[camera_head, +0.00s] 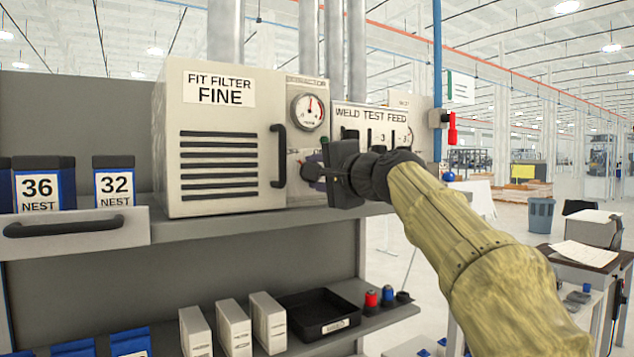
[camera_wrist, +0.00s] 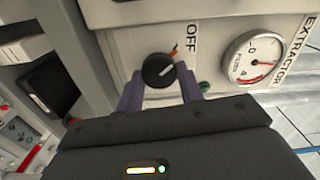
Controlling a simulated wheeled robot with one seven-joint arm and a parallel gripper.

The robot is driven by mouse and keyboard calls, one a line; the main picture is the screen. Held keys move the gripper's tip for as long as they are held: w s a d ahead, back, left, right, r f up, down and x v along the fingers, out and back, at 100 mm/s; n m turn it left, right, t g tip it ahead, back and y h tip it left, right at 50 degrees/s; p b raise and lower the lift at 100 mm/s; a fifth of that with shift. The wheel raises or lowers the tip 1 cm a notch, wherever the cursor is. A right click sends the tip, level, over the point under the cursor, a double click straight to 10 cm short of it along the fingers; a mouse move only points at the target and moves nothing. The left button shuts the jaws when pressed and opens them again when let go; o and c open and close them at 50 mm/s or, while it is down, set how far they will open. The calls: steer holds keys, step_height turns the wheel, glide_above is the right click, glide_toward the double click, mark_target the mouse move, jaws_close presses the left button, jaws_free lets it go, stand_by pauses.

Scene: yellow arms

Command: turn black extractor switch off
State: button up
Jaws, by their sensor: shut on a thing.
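The extractor gauge (camera_wrist: 254,58) also shows in the head view (camera_head: 308,111).
The fit filter box (camera_head: 220,140) with a black handle (camera_head: 279,156) stands left of my gripper. The weld test feed panel (camera_head: 372,118) is close on the right. A shelf (camera_head: 260,224) runs underneath. A green button or lamp (camera_wrist: 204,86) sits near the knob.

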steer(key=shift+f+n, duration=0.15)
steer(key=shift+n, duration=0.45)
steer(key=o, duration=1)
steer(key=b+v, duration=0.7)
steer(key=v, duration=1)
steer(key=shift+b, duration=0.35)
